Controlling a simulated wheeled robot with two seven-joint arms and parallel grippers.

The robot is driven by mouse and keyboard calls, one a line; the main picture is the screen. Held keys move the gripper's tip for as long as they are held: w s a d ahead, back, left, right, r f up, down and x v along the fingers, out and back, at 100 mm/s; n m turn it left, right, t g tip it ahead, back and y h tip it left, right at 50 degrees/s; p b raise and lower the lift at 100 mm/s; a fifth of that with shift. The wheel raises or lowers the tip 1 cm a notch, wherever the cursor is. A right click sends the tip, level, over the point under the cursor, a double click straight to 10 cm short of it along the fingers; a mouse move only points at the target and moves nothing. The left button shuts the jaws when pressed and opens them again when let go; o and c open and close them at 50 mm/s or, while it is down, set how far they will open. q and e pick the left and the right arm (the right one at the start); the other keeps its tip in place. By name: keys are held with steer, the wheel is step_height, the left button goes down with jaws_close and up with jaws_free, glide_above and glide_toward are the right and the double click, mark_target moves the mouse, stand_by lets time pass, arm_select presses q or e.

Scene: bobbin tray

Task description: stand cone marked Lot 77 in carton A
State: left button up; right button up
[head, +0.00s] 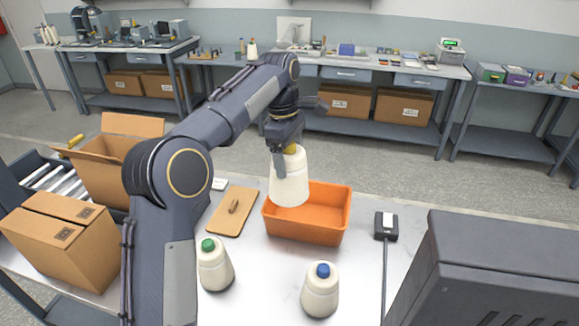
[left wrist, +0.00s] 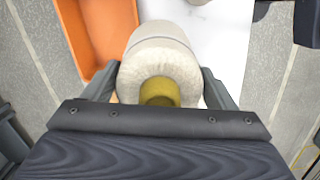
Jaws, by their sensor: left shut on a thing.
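My left gripper (head: 287,160) is shut on a cream yarn cone with a yellow tip (head: 289,188). In the left wrist view the cone (left wrist: 145,55) sits between the two fingers (left wrist: 158,90). No lot marking can be read on it. A cone with a green tip (head: 214,268) and a cone with a blue tip (head: 320,293) stand on the table. An open cardboard carton (head: 98,172) stands at the left; no letter is readable on it. My right gripper is not in view.
An orange bin (head: 310,228) stands mid-table and shows at the left wrist view's upper left (left wrist: 72,35). A closed carton (head: 75,250) stands before the open one, near a roller conveyor (head: 58,182). A board (head: 222,218) and a small black device (head: 386,234) lie on the table.

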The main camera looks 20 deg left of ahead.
arm_select(q)
step_height(320, 180, up, 5)
steer(key=shift+f, duration=0.1)
steer(key=shift+a+r, duration=0.1)
steer(key=shift+r, duration=1.3)
steer(key=shift+f, duration=0.1)
